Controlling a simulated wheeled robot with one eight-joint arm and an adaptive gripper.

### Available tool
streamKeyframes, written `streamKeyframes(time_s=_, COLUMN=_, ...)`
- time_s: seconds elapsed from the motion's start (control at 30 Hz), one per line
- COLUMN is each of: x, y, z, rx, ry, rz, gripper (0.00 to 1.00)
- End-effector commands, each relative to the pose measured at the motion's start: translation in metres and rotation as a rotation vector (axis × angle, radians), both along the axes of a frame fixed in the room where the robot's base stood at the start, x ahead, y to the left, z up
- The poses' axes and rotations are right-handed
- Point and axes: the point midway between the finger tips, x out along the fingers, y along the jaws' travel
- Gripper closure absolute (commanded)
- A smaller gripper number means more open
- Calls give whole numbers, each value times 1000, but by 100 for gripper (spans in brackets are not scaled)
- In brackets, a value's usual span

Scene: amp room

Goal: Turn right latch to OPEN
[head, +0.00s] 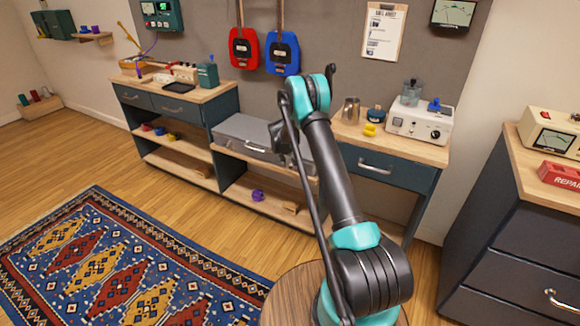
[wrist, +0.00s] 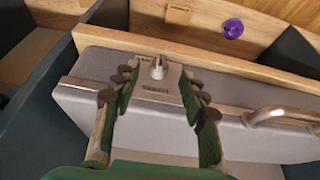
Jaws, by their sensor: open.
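A grey case (head: 236,128) lies closed on the workbench's lowered middle section, its handle (head: 255,147) facing front. In the wrist view the case (wrist: 105,75) appears turned around, with its handle (wrist: 285,115) at the right. The right latch (wrist: 157,68) is a small silver knob on a plate with lettering too small to read. My gripper (wrist: 157,82) is open, with one finger on each side of the latch and gaps between. I cannot tell their height above it. In the head view my arm hides the latch and most of the gripper.
A purple object (wrist: 233,28) and a wooden block (wrist: 178,14) lie on the shelf below the case. The blue drawer unit (head: 385,172) stands right of the case. Red and blue devices (head: 244,48) hang on the wall above. A patterned rug (head: 120,265) covers the floor at left.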

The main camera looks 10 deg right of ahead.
Motion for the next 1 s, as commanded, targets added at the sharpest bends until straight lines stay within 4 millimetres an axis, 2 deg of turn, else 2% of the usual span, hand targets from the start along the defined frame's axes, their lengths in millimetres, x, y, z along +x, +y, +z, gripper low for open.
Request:
streamKeyframes(time_s=0.1, x=6, y=-4, z=-16, rx=0, ry=0, rz=-1, gripper=56)
streamKeyframes(time_s=0.23, x=9, y=-7, z=-27, rx=0, ry=0, rz=-1, gripper=56)
streamKeyframes(time_s=0.63, x=11, y=-8, z=-33, rx=0, ry=0, rz=0, gripper=56)
streamKeyframes(time_s=1.0, x=11, y=-8, z=-33, rx=0, ry=0, rz=0, gripper=100)
